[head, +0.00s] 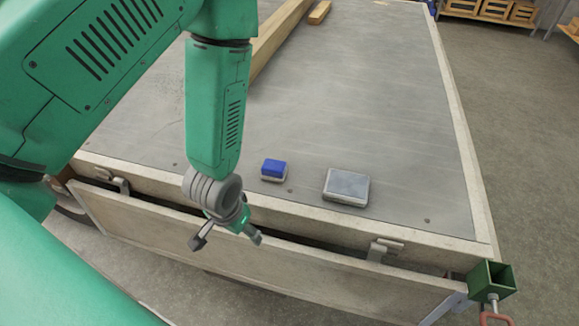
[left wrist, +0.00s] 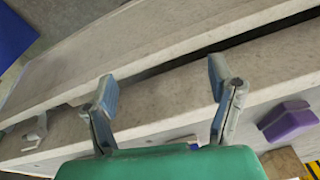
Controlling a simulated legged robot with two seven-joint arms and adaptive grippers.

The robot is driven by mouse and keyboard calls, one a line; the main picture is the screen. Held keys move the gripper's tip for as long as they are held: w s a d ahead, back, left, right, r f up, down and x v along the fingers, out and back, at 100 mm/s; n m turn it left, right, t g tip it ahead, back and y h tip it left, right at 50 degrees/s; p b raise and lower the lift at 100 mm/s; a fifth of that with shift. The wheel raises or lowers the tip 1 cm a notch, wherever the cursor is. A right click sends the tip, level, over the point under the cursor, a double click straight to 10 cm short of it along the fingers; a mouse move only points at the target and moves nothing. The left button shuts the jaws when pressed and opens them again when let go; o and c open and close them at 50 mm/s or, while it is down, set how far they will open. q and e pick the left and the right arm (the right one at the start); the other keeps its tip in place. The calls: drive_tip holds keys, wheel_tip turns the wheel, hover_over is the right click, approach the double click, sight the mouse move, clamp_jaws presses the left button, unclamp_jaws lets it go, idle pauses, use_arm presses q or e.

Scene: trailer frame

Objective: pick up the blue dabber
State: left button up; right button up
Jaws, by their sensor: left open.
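The blue dabber (head: 273,168), a small block with a blue top and a pale base, sits on the grey trailer bed near its front edge. My left gripper (head: 228,241) is open and empty, below and left of the dabber in the head view, over the front edge boards. In the left wrist view its two fingers (left wrist: 164,84) are spread wide with only pale boards between them. My right gripper is not in view.
A grey rectangular pad (head: 346,187) lies right of the dabber, apart from it. A long wooden beam (head: 275,38) lies farther back. A raised pale edge (head: 300,221) and a lowered side board (head: 230,262) run along the front. A purple object (left wrist: 287,120) shows at right in the wrist view.

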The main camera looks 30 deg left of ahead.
use_arm(q)
drive_tip(key=w+r+t, duration=0.1)
drive_tip(key=w+r, duration=0.6)
drive_tip(key=w, duration=0.1)
drive_tip(key=n+t, duration=0.1)
drive_tip(key=n, duration=0.1)
approach(274, 164)
drive_tip(key=x, duration=0.5)
drive_tip(key=shift+w+b, duration=0.25)
drive_tip(key=shift+b, duration=0.05)
drive_tip(key=x, duration=0.3)
drive_tip(key=b+x, duration=0.1)
drive_tip(key=shift+s+f, duration=0.2)
drive_tip(key=shift+f, duration=0.3)
drive_tip(key=shift+w+f, duration=0.1)
drive_tip(key=shift+a, duration=0.15)
drive_tip(key=c, duration=1.3)
